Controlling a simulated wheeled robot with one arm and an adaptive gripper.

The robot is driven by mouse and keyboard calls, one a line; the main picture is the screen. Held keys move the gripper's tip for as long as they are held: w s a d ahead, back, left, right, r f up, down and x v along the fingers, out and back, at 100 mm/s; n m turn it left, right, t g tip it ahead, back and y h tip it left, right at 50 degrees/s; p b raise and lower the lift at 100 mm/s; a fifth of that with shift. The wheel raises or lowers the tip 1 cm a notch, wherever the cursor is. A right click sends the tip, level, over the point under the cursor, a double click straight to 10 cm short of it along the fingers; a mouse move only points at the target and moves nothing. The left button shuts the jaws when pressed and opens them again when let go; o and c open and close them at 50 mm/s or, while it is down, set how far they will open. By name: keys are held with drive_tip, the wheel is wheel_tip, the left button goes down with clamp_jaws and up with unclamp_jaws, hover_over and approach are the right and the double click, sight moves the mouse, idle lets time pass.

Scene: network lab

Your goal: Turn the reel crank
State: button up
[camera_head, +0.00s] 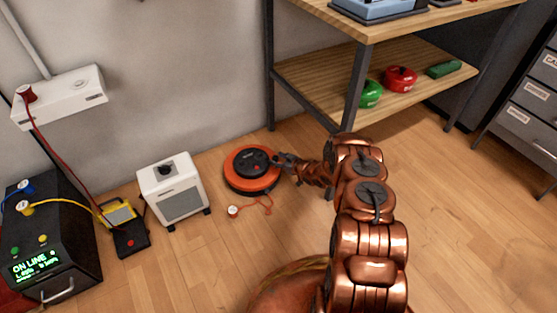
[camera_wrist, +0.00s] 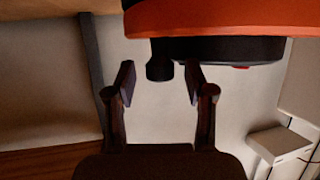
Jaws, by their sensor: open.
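The reel (camera_head: 240,186) lies flat on the wooden floor near the wall, with an orange rim and a black hub (camera_head: 254,161) on top. In the wrist view the orange rim (camera_wrist: 220,18) fills the top, with the black hub below it. A black crank knob (camera_wrist: 159,62) sticks out from the hub. My gripper (camera_head: 283,160) is at the right side of the hub in the head view. In the wrist view my gripper (camera_wrist: 159,83) is open, its two fingers on either side of the knob near their tips, with visible gaps.
A loose orange cable with a plug (camera_head: 233,211) lies in front of the reel. A white box (camera_head: 173,190) stands to its left. A shelf (camera_head: 310,82) with a metal leg (camera_head: 354,90) stands close on the right. Open floor lies in front.

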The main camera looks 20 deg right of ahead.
drive_tip(key=v, duration=1.2)
drive_tip(key=shift+w+r, duration=0.1)
drive_tip(key=shift+r, duration=0.05)
idle(0.3)
